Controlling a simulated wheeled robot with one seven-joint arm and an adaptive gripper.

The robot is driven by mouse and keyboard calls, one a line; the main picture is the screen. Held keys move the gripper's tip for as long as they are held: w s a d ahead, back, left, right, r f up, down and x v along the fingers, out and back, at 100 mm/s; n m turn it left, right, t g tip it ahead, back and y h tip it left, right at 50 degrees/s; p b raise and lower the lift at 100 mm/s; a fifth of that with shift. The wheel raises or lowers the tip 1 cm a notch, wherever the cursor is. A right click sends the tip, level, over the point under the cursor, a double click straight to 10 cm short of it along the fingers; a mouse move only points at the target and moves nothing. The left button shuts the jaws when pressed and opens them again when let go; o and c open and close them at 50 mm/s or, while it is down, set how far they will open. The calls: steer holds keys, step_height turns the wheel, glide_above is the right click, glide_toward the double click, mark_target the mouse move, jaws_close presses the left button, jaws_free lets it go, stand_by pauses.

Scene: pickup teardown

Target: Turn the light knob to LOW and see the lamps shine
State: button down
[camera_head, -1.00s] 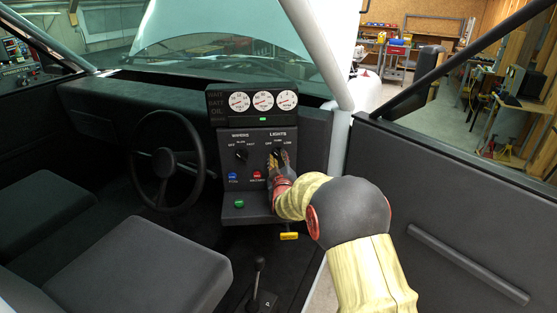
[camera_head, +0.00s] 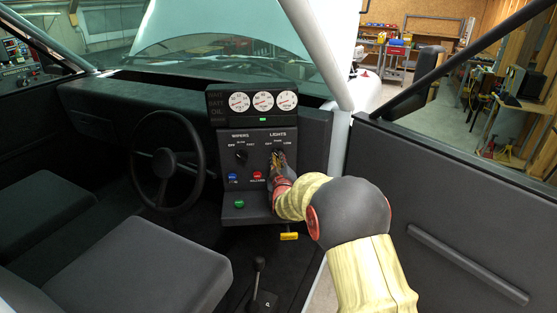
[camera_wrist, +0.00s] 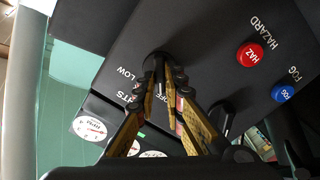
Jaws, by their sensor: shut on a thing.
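The light knob (camera_wrist: 154,60) is a dark knob on the black dash panel (camera_head: 258,139), under the word LIGHTS. My gripper (camera_head: 278,158) is at the knob. In the wrist view my gripper (camera_wrist: 162,70) has its two fingertips together on the knob, which they mostly hide. The LOW and OFF labels show beside the fingers in the wrist view. I cannot tell which setting the knob points to. The vehicle's lamps are not in view.
The wiper knob (camera_head: 241,155) is left of the light knob. Below are a blue fog button (camera_head: 232,177), a red hazard button (camera_head: 257,175) and a green button (camera_head: 239,204). Gauges (camera_head: 263,101) sit above. The steering wheel (camera_head: 164,164) is left; the door (camera_head: 450,215) is right.

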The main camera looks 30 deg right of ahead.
steer(key=shift+f+m+b, duration=0.15)
steer(key=shift+m+b, duration=0.25)
steer(key=shift+b, duration=0.2)
steer(key=shift+s+d+m+b, duration=0.1)
steer(key=shift+m+b, duration=3.65)
steer(key=shift+b, duration=0.4)
steer(key=shift+d+m+b, duration=0.1)
steer(key=shift+m+b, duration=3.65)
steer(key=shift+b, duration=0.4)
steer(key=c, duration=1.9)
jaws_free()
